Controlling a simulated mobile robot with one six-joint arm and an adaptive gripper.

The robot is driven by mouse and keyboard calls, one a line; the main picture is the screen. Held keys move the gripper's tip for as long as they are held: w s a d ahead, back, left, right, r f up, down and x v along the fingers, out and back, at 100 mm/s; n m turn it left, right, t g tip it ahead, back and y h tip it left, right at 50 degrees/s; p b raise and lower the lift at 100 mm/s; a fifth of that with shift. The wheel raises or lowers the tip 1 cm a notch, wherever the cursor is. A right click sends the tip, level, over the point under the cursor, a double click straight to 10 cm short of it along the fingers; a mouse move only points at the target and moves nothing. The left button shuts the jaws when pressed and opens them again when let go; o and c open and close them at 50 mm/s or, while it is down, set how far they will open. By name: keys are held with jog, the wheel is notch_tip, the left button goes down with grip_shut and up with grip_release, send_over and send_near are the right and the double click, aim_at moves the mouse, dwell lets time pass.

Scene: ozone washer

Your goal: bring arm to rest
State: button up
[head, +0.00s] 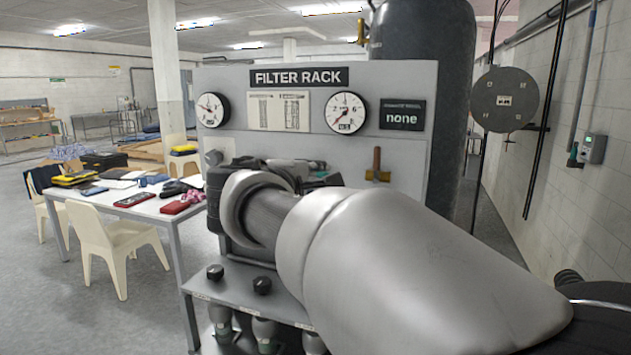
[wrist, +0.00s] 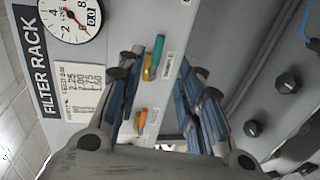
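My arm (head: 400,270) reaches from the lower right of the head view toward the filter rack (head: 225,90). My gripper (wrist: 163,85) shows in the wrist view with its two blue-padded fingers apart and nothing between them. In the head view the gripper is mostly hidden behind my arm, in front of the rack panel. Behind the fingers in the wrist view, the panel carries a teal and yellow handle (wrist: 154,57) and an orange handle (wrist: 141,121). I cannot tell how close the fingers are to them.
The rack has two gauges (head: 212,110) (head: 346,111), a sign reading "none" (head: 402,114), and a lower shelf with black knobs (head: 262,285). A cluttered white table (head: 150,212) and a chair (head: 115,245) stand left. A dark tank (head: 425,35) stands behind.

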jog(key=shift+d, duration=0.1)
jog(key=s+d+f+m+g, duration=0.4)
jog(key=s+d+f, duration=0.2)
jog(key=s+d, duration=0.35)
jog(key=s+d+f+m+g, duration=0.3)
jog(key=s+d+f, duration=0.45)
jog(key=s, duration=0.25)
jog(key=s+a+f+m+g+y, duration=0.1)
jog(key=s+f+m+y, duration=0.1)
jog(key=s+f, duration=0.4)
jog(key=s+a+f+m+g+y, duration=0.1)
jog(key=s+f, duration=0.5)
jog(key=s, duration=0.7)
jog(key=m+g+y, duration=0.1)
jog(key=m+y, duration=0.1)
jog(key=m, duration=0.1)
jog(key=shift+a+f+m, duration=0.15)
jog(key=shift+f+m, duration=0.1)
jog(key=shift+m, duration=0.15)
